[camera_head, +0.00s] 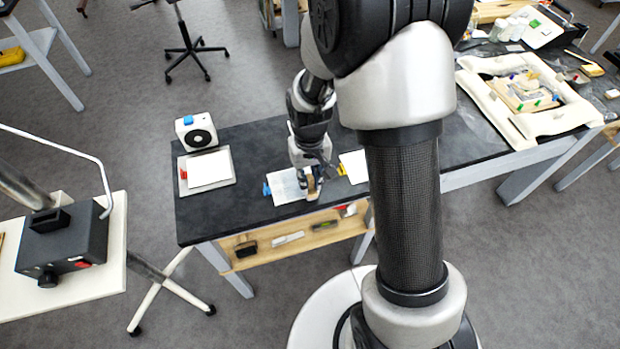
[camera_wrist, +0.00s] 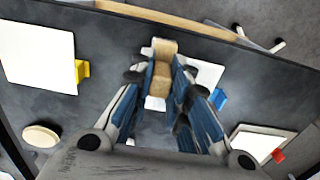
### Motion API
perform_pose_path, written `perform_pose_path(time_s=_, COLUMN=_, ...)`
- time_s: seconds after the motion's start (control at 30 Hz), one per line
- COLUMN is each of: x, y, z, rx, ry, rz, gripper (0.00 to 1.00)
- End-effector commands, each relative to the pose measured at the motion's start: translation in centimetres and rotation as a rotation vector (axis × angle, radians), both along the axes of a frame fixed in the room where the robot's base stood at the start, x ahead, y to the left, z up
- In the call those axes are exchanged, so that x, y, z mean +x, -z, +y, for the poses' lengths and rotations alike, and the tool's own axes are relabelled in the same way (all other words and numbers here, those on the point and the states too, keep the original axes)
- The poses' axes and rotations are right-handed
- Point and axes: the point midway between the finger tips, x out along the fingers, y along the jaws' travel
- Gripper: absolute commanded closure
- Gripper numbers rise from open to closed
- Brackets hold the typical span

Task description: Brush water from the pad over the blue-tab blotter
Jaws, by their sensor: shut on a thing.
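The blue-tab blotter (camera_head: 285,187) is a white sheet lying flat on the dark bench, its blue tab (camera_head: 266,189) at the left edge. It also shows behind the fingers in the wrist view (camera_wrist: 207,74), partly hidden. My gripper (camera_head: 313,184) is shut on a tan wooden brush (camera_wrist: 163,70), held between the blue-lined fingers. The brush is over the right part of the blotter; I cannot tell whether its tip touches the sheet. A round cream disc (camera_wrist: 42,137), possibly the pad, lies on the bench in the wrist view; I cannot make it out in the head view.
A yellow-tab white sheet (camera_head: 353,166) lies right of the gripper, partly behind my arm. A red-tab sheet (camera_head: 208,168) lies on a tray at the left. A white fan-like box (camera_head: 196,131) stands behind it. A foam-framed piece (camera_head: 530,95) occupies the far right.

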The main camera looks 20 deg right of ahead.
Motion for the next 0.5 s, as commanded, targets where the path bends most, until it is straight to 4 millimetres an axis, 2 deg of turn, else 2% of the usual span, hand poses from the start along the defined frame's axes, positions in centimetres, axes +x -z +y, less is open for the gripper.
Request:
perform_pose_path(time_s=0.03, x=0.3, y=-1.0, z=0.0, rx=0.000, ry=0.000, rz=-0.007, gripper=1.00)
perform_pose_path(time_s=0.5, x=0.9, y=-5.2, z=0.0, rx=0.000, ry=0.000, rz=-0.006, gripper=1.00)
